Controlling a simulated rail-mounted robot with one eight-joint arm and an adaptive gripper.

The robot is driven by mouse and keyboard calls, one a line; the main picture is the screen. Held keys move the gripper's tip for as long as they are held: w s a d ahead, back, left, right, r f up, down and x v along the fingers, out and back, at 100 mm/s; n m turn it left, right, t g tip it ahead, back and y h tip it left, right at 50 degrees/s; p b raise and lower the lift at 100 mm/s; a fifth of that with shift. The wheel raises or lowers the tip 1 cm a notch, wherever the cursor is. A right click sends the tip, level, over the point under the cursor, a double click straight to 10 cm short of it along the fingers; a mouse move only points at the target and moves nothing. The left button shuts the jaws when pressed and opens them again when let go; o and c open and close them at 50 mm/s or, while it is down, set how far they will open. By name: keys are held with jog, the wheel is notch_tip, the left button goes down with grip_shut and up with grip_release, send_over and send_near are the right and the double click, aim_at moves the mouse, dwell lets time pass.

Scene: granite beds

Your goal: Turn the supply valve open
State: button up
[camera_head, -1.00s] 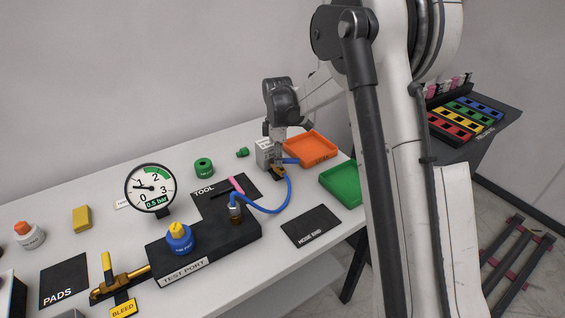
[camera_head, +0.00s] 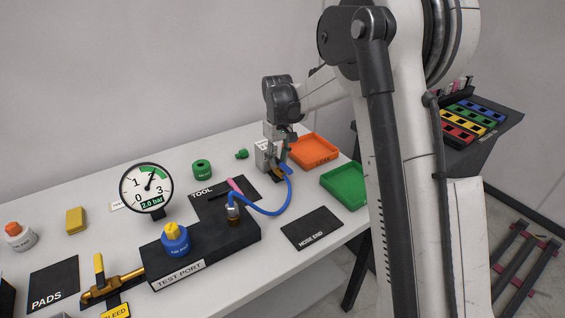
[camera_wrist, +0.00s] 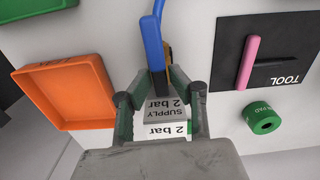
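The supply valve is a grey box (camera_head: 265,153) at the back right of the bench, labelled SUPPLY 2 bar in the wrist view (camera_wrist: 165,108). A blue lever (camera_wrist: 153,45) stands at it, with a brass part partly hidden beside it. My gripper (camera_wrist: 158,76) is over the valve, its two fingers apart on either side of the lever; contact is unclear. In the head view my gripper (camera_head: 275,158) partly hides the valve. A blue hose (camera_head: 275,211) runs from the valve to the black test port block (camera_head: 215,246). The gauge (camera_head: 146,187) reads 2.0 bar.
An orange tray (camera_head: 314,150) and a green tray (camera_head: 345,187) lie right of the valve. A TOOL mat (camera_head: 212,207) with a pink-ended tool, a green cap (camera_head: 202,169) and a yellow block (camera_head: 76,220) are left. The HOSE END mat (camera_head: 312,227) is empty.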

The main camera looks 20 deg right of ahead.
aim_at(278, 160)
jog(key=shift+o, duration=0.5)
jog(key=shift+r, duration=0.1)
jog(key=shift+r+p, duration=1.4)
jog(key=shift+r, duration=1.55)
